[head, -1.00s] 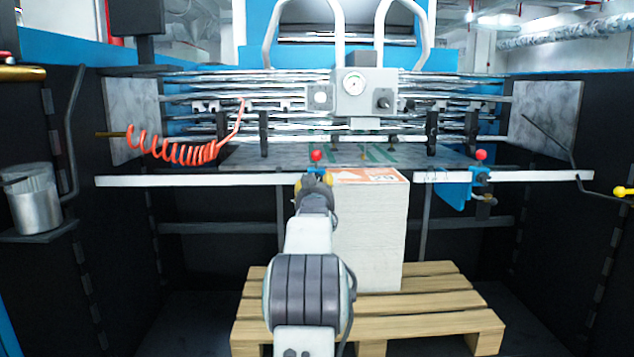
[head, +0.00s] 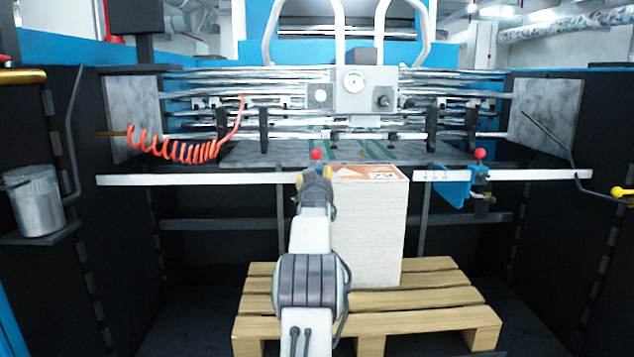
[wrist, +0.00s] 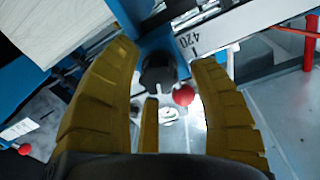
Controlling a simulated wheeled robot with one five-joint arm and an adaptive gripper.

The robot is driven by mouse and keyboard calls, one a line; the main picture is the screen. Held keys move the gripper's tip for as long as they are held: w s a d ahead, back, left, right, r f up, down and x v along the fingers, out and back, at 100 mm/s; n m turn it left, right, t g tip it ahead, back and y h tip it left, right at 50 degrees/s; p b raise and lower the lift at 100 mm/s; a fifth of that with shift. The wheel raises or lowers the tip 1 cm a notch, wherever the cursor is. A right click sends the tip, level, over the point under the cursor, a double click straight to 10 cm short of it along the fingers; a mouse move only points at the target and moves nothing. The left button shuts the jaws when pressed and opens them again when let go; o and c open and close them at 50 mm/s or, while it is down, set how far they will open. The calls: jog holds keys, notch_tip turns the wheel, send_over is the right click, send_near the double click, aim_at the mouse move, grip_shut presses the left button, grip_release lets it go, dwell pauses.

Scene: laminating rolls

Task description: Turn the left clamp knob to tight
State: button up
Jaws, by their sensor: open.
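The left clamp shows in the head view mainly as its red ball (head: 316,154) at the sheet's front edge; my arm hides the rest. In the wrist view its dark round knob (wrist: 158,72) lies between my yellow fingers, with the red ball (wrist: 183,95) just beside it. My gripper (wrist: 165,53) is open, one finger on each side of the knob, with a visible gap to the left finger. I cannot tell how far the fingers reach along the knob or which way it is set. In the head view my gripper (head: 318,176) is just below the red ball.
A tall paper stack (head: 370,235) on a wooden pallet (head: 440,325) stands close to the right of my arm. A second blue clamp (head: 456,188) with a red ball is farther right on the white rail (head: 535,174). A coiled red hose (head: 180,152) hangs at left.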

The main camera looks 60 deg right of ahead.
grip_shut()
dwell(0.4)
jog(key=shift+r+m+b, duration=0.15)
jog(key=shift+m+b, duration=0.25)
jog(key=shift+m, duration=0.75)
jog(key=shift+r+m+b, duration=0.1)
jog(key=shift+m+b, duration=0.3)
jog(key=shift+m, duration=0.75)
jog(key=shift+c, duration=2.4)
grip_release()
jog(key=o, duration=0.5)
jog(key=shift+f, duration=0.2)
